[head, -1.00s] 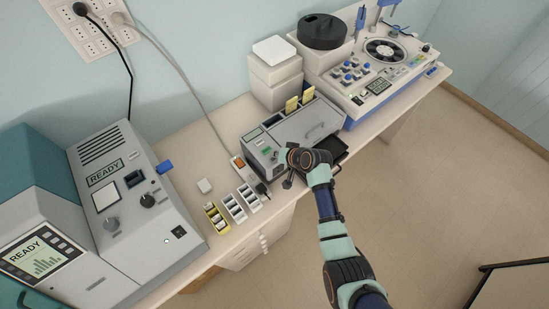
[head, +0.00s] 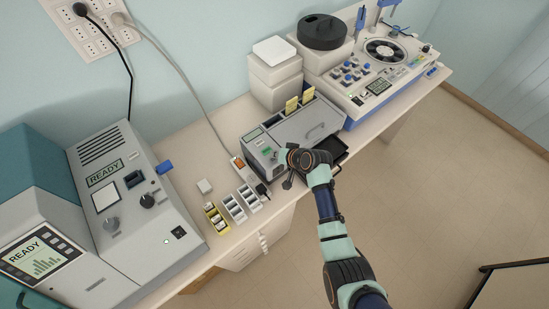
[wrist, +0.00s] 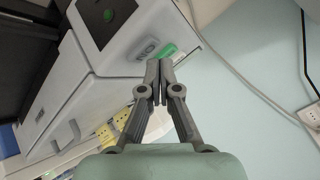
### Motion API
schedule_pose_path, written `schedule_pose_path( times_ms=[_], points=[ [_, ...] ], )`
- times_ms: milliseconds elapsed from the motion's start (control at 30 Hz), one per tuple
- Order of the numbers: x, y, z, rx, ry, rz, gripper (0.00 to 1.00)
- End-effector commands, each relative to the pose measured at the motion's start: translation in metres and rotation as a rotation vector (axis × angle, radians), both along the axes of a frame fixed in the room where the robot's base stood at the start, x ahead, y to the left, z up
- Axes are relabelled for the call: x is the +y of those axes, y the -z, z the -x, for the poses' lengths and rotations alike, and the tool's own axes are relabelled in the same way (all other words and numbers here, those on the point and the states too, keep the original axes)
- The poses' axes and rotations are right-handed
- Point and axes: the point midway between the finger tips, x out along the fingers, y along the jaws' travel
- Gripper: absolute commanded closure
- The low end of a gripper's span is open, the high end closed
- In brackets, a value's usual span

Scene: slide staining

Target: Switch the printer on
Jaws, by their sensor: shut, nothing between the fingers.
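In the wrist view a grey housing (wrist: 125,40), apparently the printer, carries a green rectangular part (wrist: 165,51) and a round green mark on a dark panel. My gripper (head: 287,184) is shut and empty at the printer's front left. In the wrist view its fingertips (wrist: 153,66) appear close to the green part; contact cannot be told. My wrist hides part of the printer's front.
A power strip (head: 239,164) with an orange switch and plug lies left of the printer. Small slide racks (head: 233,208) stand nearby. A large grey machine (head: 133,210) reading READY is at left.

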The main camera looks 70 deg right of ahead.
Motion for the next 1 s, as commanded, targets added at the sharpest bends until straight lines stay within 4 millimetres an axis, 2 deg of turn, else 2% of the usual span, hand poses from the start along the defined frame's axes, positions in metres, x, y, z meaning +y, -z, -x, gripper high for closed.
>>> schedule_pose_path(
  times_ms=[133,667,1000],
  points=[
    [0.0,0.008,0.0,0.0,0.0,0.0,1.0],
    [0.0,0.01,0.0,0.0,0.0,0.0,1.0],
    [0.0,-0.003,0.0,0.0,0.0,0.0,1.0]
  ],
)
